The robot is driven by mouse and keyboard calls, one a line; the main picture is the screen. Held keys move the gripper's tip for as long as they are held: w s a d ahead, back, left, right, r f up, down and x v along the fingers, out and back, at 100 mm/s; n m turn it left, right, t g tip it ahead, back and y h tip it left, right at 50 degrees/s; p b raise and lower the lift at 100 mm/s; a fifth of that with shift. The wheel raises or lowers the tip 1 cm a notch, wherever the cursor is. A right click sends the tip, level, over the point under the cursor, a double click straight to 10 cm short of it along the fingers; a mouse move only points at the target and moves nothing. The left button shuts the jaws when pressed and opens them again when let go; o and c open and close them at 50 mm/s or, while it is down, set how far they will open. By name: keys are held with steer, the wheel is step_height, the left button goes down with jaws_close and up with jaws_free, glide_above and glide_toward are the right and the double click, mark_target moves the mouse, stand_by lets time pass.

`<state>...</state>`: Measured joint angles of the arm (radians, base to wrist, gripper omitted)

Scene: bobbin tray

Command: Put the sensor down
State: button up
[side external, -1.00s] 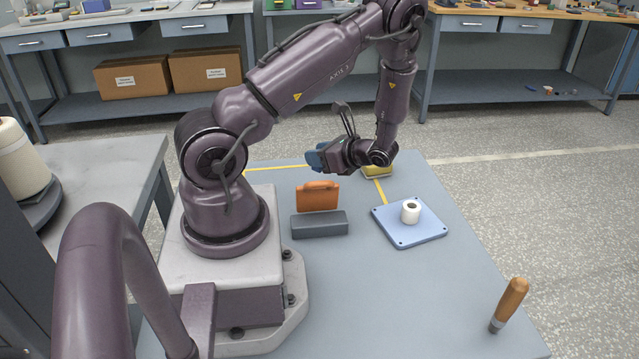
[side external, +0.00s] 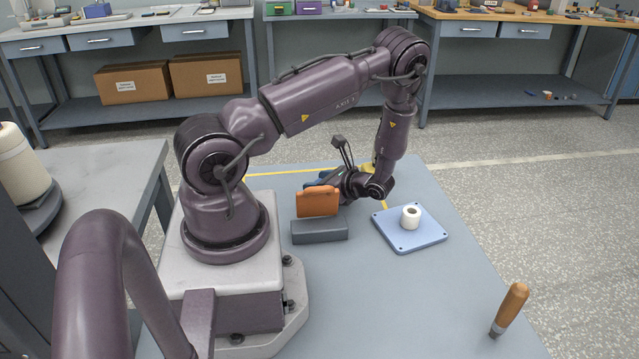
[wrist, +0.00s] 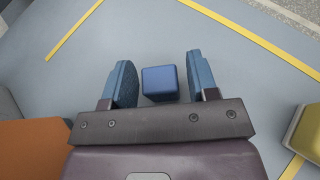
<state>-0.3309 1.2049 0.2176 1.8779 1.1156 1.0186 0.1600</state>
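A small blue cube (wrist: 160,83), which I take to be the sensor, shows in the wrist view between the two blue fingers of my gripper (wrist: 161,60). There is a clear gap on each side of it, so the fingers are open and not touching it. It appears to be on the grey table (wrist: 110,45). In the side view my gripper (side external: 319,181) is low over the table, behind an orange upright piece (side external: 317,203). The cube is hidden there.
The orange piece stands at a grey block (side external: 319,231). To the right, a blue plate (side external: 396,239) carries a white spool (side external: 411,216). A yellow block (wrist: 307,139) is at the right in the wrist view.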

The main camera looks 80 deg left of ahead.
steer(key=shift+r, duration=0.1)
steer(key=v, duration=1.2)
steer(key=shift+r, duration=0.1)
steer(key=w+d+r+n+t+h, duration=0.1)
steer(key=d+r+n+t+h, duration=0.3)
steer(key=r, duration=0.5)
steer(key=d+r+n+t+h, duration=0.1)
steer(key=d+r+n+t, duration=0.1)
steer(key=d+r, duration=0.5)
steer(key=s+d+r+n+t+h, duration=0.1)
steer(key=s+d+r+t+h, duration=0.1)
steer(key=r, duration=0.4)
steer(key=s+d+r+n+t+h, duration=0.2)
steer(key=s+d+r+t, duration=0.3)
steer(key=d+r+t, duration=0.1)
steer(key=shift+d+r+t+h, duration=0.3)
steer(key=shift+d+t, duration=0.3)
steer(key=shift+d, duration=0.2)
